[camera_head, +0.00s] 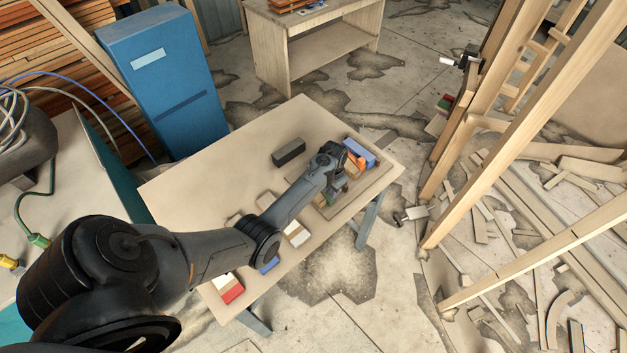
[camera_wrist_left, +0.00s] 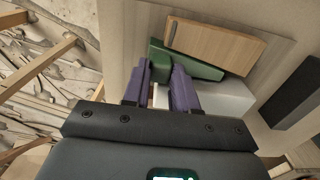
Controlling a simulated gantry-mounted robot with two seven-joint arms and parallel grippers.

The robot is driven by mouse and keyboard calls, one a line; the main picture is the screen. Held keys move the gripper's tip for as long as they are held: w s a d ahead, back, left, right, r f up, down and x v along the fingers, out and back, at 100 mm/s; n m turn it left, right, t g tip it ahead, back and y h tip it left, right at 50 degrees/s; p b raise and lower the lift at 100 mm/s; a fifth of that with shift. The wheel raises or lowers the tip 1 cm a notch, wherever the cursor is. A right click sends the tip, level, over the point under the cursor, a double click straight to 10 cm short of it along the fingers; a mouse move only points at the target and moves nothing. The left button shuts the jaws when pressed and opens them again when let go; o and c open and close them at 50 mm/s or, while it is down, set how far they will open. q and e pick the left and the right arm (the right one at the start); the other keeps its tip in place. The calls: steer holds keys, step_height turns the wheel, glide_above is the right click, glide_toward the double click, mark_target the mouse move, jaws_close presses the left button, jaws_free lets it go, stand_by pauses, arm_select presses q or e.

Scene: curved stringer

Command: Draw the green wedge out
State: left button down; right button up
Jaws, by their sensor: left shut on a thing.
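The green wedge (camera_wrist_left: 190,62) lies against a light wooden block (camera_wrist_left: 215,45) in the left wrist view, beside a white block (camera_wrist_left: 225,97). My left gripper (camera_head: 335,183) is at the right end of the table in the head view, reaching down among the blocks. In the left wrist view its two purple fingers (camera_wrist_left: 160,88) are shut on the green wedge's near end. The fingers hide part of that end. My right gripper is not in view.
A blue block (camera_head: 361,151) stands just beyond my left gripper. A dark block (camera_head: 289,152) lies apart on the table (camera_head: 225,155). A red-and-white block (camera_head: 229,289) is near the front edge. The table's far left is clear. Timber frames stand at right.

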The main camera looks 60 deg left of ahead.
arm_select(q)
steer(key=shift+d+r+p, duration=0.15)
steer(key=shift+d+p, duration=0.35)
steer(key=shift+d, duration=0.85)
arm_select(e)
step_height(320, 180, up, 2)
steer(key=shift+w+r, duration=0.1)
arm_select(q)
steer(key=c, duration=1.3)
jaws_free()
steer(key=shift+c, duration=0.2)
steer(key=o, duration=0.5)
steer(key=shift+d, duration=0.15)
steer(key=shift+c, duration=0.2)
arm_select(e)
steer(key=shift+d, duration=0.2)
